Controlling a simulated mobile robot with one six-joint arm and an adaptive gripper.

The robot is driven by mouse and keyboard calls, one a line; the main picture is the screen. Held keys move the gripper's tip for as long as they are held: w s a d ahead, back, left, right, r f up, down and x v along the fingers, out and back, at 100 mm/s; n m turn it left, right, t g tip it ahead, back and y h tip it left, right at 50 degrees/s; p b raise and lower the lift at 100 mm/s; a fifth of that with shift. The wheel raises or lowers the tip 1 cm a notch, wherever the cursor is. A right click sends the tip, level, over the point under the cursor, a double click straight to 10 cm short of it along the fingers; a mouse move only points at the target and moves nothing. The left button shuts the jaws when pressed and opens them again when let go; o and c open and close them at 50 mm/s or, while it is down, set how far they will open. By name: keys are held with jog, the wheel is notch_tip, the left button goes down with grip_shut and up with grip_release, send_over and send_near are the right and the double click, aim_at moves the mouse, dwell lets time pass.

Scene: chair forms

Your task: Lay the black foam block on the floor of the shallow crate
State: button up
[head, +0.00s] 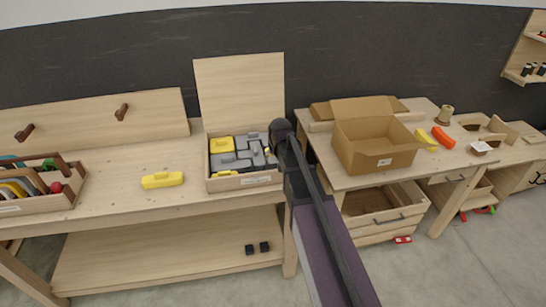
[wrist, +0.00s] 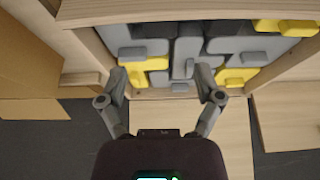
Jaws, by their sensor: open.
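A shallow wooden crate (head: 228,186) stands on the left bench, packed with grey blocks (wrist: 185,50) and yellow blocks (wrist: 236,76). Its side wall also shows in the wrist view (wrist: 92,45). My gripper (wrist: 161,84) is open and empty over the crate's back edge, its fingers spread above the blocks. In the head view, my wrist and arm cover the crate's right side. I cannot tell whether either is the foam block, and no other clearly black block shows.
A raised wooden panel (head: 240,90) stands behind the crate. A yellow block (head: 162,180) lies on the bench to its left, with a filled tote (head: 40,205) farther left. An open cardboard box (head: 375,155) stands on the right table. Bench top between tote and crate is mostly free.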

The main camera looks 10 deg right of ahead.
dwell(0.3)
jog(key=s+f+g, duration=0.1)
jog(key=s+g, duration=0.3)
jog(key=s, duration=2)
jog(key=shift+s+a+f+g, duration=0.2)
jog(key=shift+s+a+g, duration=0.1)
jog(key=shift+a, duration=0.15)
jog(key=shift+c, duration=0.2)
jog(key=c, duration=0.3)
jog(key=shift+c, duration=0.2)
